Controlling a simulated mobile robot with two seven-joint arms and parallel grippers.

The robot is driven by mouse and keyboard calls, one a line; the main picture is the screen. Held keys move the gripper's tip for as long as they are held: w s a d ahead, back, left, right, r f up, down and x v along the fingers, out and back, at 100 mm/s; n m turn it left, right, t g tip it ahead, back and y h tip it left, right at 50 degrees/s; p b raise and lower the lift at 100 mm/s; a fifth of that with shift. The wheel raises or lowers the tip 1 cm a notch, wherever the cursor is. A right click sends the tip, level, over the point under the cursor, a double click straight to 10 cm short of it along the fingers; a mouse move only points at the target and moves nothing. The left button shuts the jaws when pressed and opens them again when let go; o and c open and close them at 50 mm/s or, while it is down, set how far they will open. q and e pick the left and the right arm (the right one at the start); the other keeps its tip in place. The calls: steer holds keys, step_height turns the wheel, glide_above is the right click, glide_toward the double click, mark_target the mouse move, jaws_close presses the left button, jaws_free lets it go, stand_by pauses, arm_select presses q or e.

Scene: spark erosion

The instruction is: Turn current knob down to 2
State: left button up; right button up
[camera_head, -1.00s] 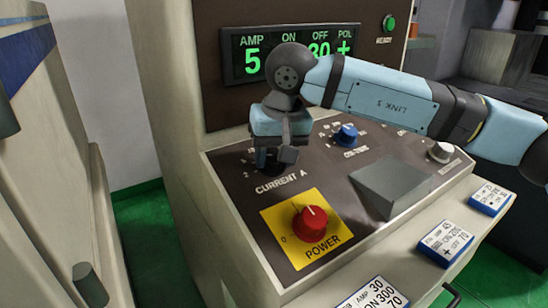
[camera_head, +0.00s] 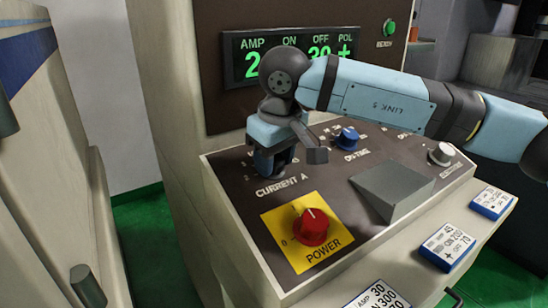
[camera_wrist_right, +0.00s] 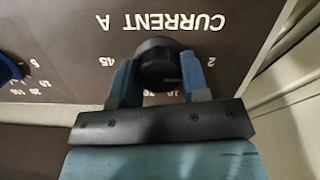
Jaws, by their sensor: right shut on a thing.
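The current knob (camera_wrist_right: 160,64) is black and round. In the right wrist view it sits between the two blue fingers of my right gripper (camera_wrist_right: 160,80), which is shut on it. The "CURRENT A" label and the marks 2 and 45 show around it. In the head view my right gripper (camera_head: 273,165) points down at the panel and hides the knob. The green display (camera_head: 290,55) shows 2 under AMP, and my arm covers part of it. My left gripper is not in view.
A red power knob (camera_head: 312,226) on a yellow plate is close in front of the gripper. A blue on-time knob (camera_head: 347,137), a grey wedge-shaped block (camera_head: 392,188) and a white knob (camera_head: 441,153) are to the right. Several cards lie on the front ledge (camera_head: 405,270).

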steer(key=shift+f, duration=0.15)
steer(key=o, duration=0.9)
steer(key=shift+o, duration=0.2)
steer(key=p+v, duration=0.2)
steer(key=v, duration=1.2)
steer(key=shift+f, duration=0.1)
